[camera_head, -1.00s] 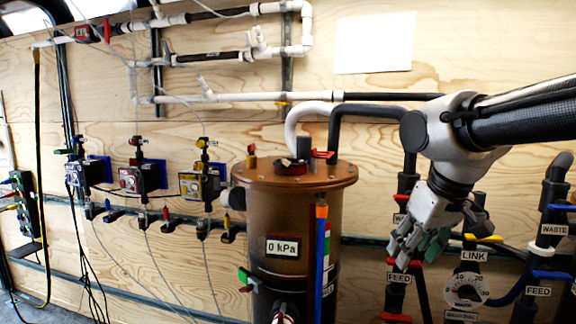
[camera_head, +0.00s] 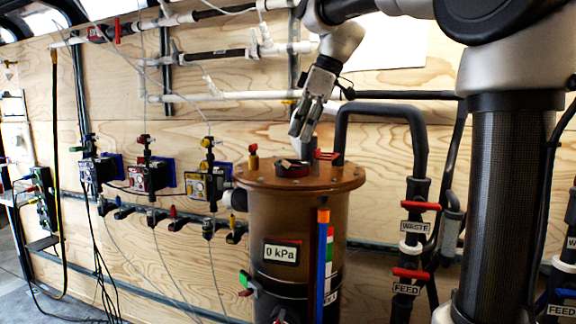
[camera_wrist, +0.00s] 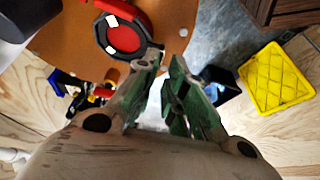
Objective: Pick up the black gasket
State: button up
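The black gasket appears to be the dark ring around a red disc on top of the brown tank; in the wrist view this ring (camera_wrist: 101,36) lies at the upper left, with a white patch on its rim. In the head view the dark ring (camera_head: 291,171) sits on the tank lid, small and partly unclear. My gripper (camera_head: 298,138) points down just above the lid. In the wrist view my gripper (camera_wrist: 166,60) shows two green-padded fingers with a gap between them and nothing held. The ring is beyond the fingertips, to their left.
The brown tank lid (camera_head: 335,182) carries a red-handled valve (camera_head: 326,155) and a brass fitting (camera_head: 253,160). A black pipe (camera_head: 385,110) arches up at the right of the lid. In the wrist view, a yellow tray (camera_wrist: 278,78) lies at the right.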

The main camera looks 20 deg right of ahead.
jog(key=x, duration=0.5)
jog(key=a+x, duration=0.1)
jog(key=x, duration=0.1)
jog(key=shift+w+a, duration=0.1)
jog(key=shift+w, duration=0.25)
grip_shut()
